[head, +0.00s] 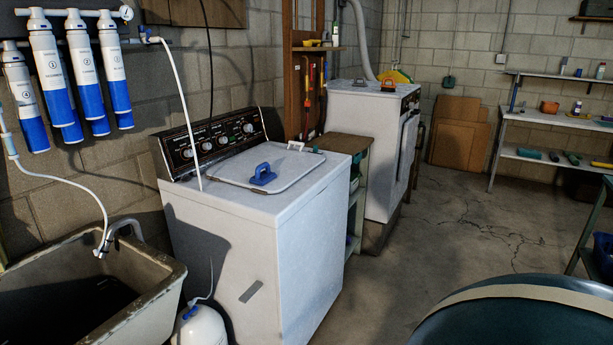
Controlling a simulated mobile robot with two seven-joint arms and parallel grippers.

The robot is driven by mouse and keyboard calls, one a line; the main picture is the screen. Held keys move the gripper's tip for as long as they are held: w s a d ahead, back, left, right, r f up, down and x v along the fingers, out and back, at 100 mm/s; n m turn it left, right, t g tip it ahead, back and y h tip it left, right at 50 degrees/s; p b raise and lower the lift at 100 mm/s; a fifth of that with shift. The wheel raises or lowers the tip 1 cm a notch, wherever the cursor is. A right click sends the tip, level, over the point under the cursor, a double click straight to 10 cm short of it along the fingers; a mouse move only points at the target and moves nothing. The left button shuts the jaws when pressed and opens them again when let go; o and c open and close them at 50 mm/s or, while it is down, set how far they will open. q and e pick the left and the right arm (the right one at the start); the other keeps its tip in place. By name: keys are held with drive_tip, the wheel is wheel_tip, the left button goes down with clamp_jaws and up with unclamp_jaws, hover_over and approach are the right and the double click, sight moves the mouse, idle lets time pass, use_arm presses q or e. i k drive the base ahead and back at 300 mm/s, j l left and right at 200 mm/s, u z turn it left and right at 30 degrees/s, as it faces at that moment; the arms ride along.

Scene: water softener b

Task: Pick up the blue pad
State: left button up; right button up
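A small blue object with a raised grip, which looks like the blue pad (263,174), rests on the closed lid of the white top-loading washer (262,215). Neither of my grippers shows in the head view.
A utility sink (165,290) stands left of the washer, with white filter cartridges (50,66) above it. A dark rounded thing (520,318) fills the lower right. Open concrete floor (440,235) lies right of the washer.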

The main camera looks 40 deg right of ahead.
sight(262, 178)
drive_tip(key=z, duration=0.7)
drive_tip(key=i+l, duration=0.15)
drive_tip(key=l, duration=0.2)
drive_tip(key=i+l, duration=0.2)
drive_tip(key=l, duration=0.15)
drive_tip(key=i+l, duration=0.15)
drive_tip(key=l, duration=0.2)
drive_tip(key=i+l, duration=0.2)
drive_tip(key=l, duration=0.15)
drive_tip(key=i+l+u, duration=0.1)
drive_tip(key=l, duration=0.25)
drive_tip(key=i+l, duration=0.2)
drive_tip(key=l, duration=0.2)
